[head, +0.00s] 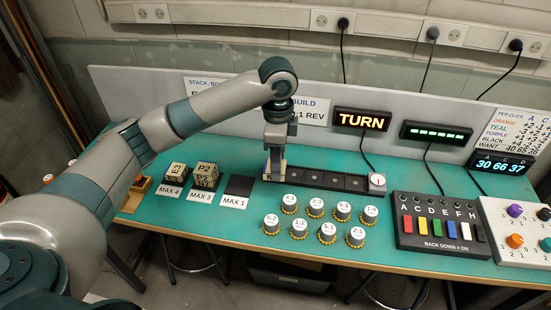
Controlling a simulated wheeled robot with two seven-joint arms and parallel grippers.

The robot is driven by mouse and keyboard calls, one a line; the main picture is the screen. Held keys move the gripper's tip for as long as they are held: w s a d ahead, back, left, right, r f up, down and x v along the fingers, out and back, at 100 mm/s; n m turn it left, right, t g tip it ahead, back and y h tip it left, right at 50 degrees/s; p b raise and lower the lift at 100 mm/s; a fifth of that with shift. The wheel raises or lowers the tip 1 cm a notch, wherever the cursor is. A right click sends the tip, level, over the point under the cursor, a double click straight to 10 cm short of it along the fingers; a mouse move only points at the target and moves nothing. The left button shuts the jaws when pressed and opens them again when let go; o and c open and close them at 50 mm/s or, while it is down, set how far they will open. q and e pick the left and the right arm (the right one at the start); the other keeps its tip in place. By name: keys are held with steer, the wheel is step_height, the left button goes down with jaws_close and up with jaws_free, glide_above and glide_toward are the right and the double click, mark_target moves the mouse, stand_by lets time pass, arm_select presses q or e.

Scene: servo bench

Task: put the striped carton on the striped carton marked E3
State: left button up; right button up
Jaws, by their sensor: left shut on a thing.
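My left gripper (275,164) points down at the left end of a black slotted rail (325,180). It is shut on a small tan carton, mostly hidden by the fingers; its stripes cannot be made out. A tan carton with a label starting with E (176,171) stands on the MAX 4 pad, left of the gripper; the rest of its mark is too small to read surely. Cartons marked P2 (205,176) stand stacked on the MAX 3 pad between them. My right gripper is not in view.
The MAX 1 pad (239,186) is bare. Several round marked knobs (299,231) stand in front of the rail. A switch box (437,225) and a dial box (515,226) are at right. A TURN sign (362,120) stands behind.

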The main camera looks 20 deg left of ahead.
arm_select(q)
steer(key=shift+s+d+r+n, duration=0.15)
steer(key=shift+s+d+n, duration=0.15)
steer(key=shift+s+n, duration=0.45)
steer(key=s+d+r+n, duration=0.1)
steer(key=s+d+n, duration=0.1)
steer(key=s+n, duration=0.9)
steer(key=shift+s+d+n+b, duration=0.25)
steer(key=shift+s+n+b, duration=0.15)
steer(key=shift+n, duration=0.65)
